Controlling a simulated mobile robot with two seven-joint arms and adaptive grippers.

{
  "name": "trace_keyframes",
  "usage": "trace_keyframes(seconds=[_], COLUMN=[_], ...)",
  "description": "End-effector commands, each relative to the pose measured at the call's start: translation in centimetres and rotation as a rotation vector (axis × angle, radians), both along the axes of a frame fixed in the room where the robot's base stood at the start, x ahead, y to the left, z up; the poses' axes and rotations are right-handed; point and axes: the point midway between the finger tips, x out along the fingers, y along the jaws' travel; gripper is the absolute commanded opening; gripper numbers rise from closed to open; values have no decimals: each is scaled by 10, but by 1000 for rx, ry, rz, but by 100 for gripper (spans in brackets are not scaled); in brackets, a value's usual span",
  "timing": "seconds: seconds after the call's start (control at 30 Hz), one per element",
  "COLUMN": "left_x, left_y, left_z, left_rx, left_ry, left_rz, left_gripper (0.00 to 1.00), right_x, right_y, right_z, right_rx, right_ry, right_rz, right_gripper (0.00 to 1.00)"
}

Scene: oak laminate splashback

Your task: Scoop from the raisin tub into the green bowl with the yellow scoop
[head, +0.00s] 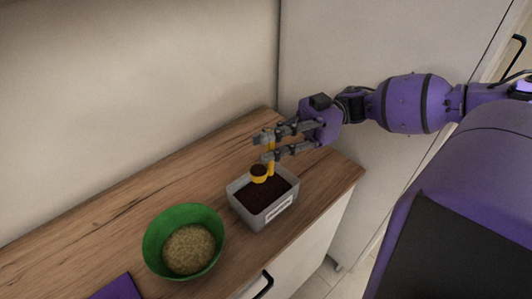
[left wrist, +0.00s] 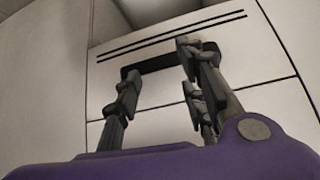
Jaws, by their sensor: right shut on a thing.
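The raisin tub (head: 240,208) is a grey rectangular box with a white label, holding dark contents, on the wooden counter. My right gripper (head: 264,148) is shut on the upright handle of the yellow scoop (head: 259,178) above the tub. The scoop's cup is low over the tub's far part and shows dark stuff inside; whether it touches the contents I cannot tell. The green bowl (head: 156,233) stands to the left of the tub and holds a tan, grainy filling. My left gripper (left wrist: 158,65) shows in the left wrist view, open and empty, its fingers apart.
The wooden counter (head: 110,215) runs along a pale wall, with bare room behind the bowl and tub. A purple flat item (head: 118,288) lies at the near left. A tall pale cabinet (head: 350,50) stands at the counter's right end. A black handle (head: 264,285) sticks out below the counter.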

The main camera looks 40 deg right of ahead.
Motion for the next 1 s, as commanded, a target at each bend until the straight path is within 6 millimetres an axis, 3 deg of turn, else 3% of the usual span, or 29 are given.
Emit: trace_keyframes(seconds=[0.37, 0.7, 0.87, 1.0], left_x=[6, -1, 1, 0], left_y=[-1, 0, 1, 1], left_z=[1, -1, 5, 4], left_rx=[-1, 1, 2, 2], left_ry=[-9, 2, -3, -3], left_rz=[-3, -1, 0, 0], left_gripper=[38, 38, 38, 38], right_x=[0, -1, -2, -2], right_y=[-2, -18, -4, -4], right_z=[-2, -10, -9, -11], right_rx=[0, -4, -3, -5], right_ry=[0, -1, -3, 1], right_rz=[0, -1, 2, 0], right_gripper=[0, 0, 0, 0])
